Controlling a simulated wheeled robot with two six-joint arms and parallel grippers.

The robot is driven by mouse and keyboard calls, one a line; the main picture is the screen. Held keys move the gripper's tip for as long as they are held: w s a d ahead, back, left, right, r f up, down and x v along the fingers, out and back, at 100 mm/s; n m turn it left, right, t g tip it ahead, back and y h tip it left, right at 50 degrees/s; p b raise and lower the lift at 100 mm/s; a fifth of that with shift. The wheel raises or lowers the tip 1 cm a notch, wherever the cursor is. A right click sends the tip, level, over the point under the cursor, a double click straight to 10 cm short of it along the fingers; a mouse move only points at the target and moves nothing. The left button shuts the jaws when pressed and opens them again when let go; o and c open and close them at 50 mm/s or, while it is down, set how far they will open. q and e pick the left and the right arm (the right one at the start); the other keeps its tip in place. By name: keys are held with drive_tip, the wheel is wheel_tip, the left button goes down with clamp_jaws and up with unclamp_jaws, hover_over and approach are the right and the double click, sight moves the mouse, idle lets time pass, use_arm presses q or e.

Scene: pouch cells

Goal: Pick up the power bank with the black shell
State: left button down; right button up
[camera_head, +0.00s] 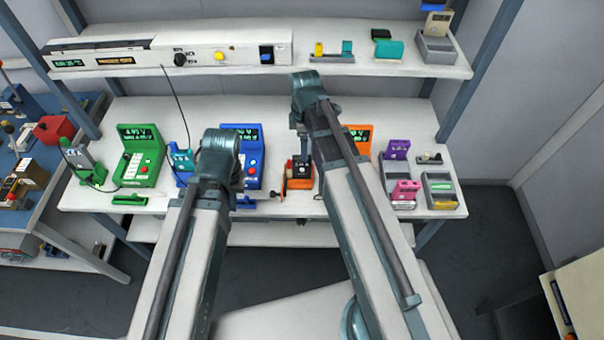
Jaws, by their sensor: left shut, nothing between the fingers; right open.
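A small black block (303,163), which looks like the black-shelled power bank, stands upright in an orange holder (300,184) at the middle of the white bench. It is just left of my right arm, whose upper links rise in front of the bench. My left arm rises in front of the blue tester. Only arm links and joints show clearly.
The white bench (103,199) also carries a green tester (140,160), a blue tester (247,150), an orange tester (358,138), a purple block (397,148) and a pink block (405,190). A shelf (210,68) with a long white machine runs above. A blue side table stands left.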

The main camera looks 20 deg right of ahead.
sight(302, 167)
use_arm(q)
drive_tip(key=shift+f+b, duration=0.55)
drive_tip(key=shift+f, duration=0.55)
use_arm(e)
drive_tip(key=shift+f, duration=1.1)
use_arm(q)
drive_tip(key=shift+f, duration=0.1)
use_arm(e)
drive_tip(key=shift+f, duration=0.1)
drive_tip(key=f+b, duration=0.5)
drive_tip(key=shift+w+a+f, duration=0.1)
drive_tip(key=shift+a, duration=0.25)
use_arm(q)
wheel_tip(302, 167, down, 5)
